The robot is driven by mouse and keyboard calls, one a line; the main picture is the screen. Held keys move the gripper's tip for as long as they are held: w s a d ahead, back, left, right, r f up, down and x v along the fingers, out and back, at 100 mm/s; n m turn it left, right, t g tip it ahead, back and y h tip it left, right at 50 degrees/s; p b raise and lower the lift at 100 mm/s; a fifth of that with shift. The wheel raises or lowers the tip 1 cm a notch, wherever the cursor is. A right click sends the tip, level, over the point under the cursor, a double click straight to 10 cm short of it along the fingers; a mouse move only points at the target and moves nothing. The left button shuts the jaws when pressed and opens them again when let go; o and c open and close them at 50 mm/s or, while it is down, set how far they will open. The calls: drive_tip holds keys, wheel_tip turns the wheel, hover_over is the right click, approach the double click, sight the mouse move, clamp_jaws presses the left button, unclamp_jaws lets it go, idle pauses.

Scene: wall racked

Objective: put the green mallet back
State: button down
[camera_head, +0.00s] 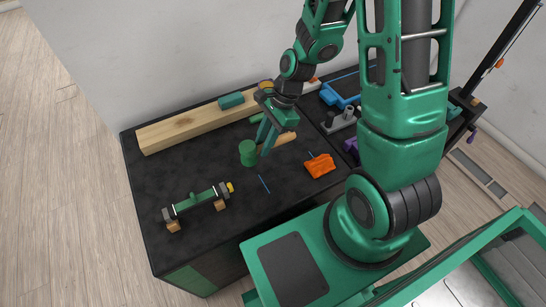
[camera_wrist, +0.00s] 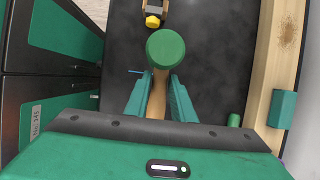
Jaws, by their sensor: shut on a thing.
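The green mallet has a round green head (camera_head: 248,152) and a light wooden handle (camera_head: 286,138). My gripper (camera_head: 266,142) is shut on the mallet's handle, just behind the head, over the dark bench top. In the wrist view the green head (camera_wrist: 165,48) shows beyond my gripper (camera_wrist: 160,95), with the handle (camera_wrist: 157,100) between the two fingers. I cannot tell whether the mallet touches the bench top. No place for the mallet can be made out with certainty in these views.
A wooden beam (camera_head: 190,127) with a green block (camera_head: 231,100) lies along the back. A green cylinder on wooden blocks (camera_head: 195,202) stands front left. Blue and grey items (camera_head: 341,120) crowd the right.

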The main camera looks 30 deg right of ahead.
drive_tip(key=w+d+f, duration=0.1)
drive_tip(key=d+f, duration=0.1)
drive_tip(key=d, duration=0.1)
drive_tip(key=w+d+f, duration=0.2)
drive_tip(key=d, duration=0.2)
drive_tip(key=w+d+f, duration=0.1)
drive_tip(key=d+f, duration=0.2)
drive_tip(key=shift+w+d, duration=0.25)
drive_tip(key=shift+w, duration=0.15)
drive_tip(key=shift+f, duration=1.8)
drive_tip(key=c, duration=1.5)
unclamp_jaws()
drive_tip(key=shift+d+f, duration=0.1)
drive_tip(key=shift+d, duration=0.05)
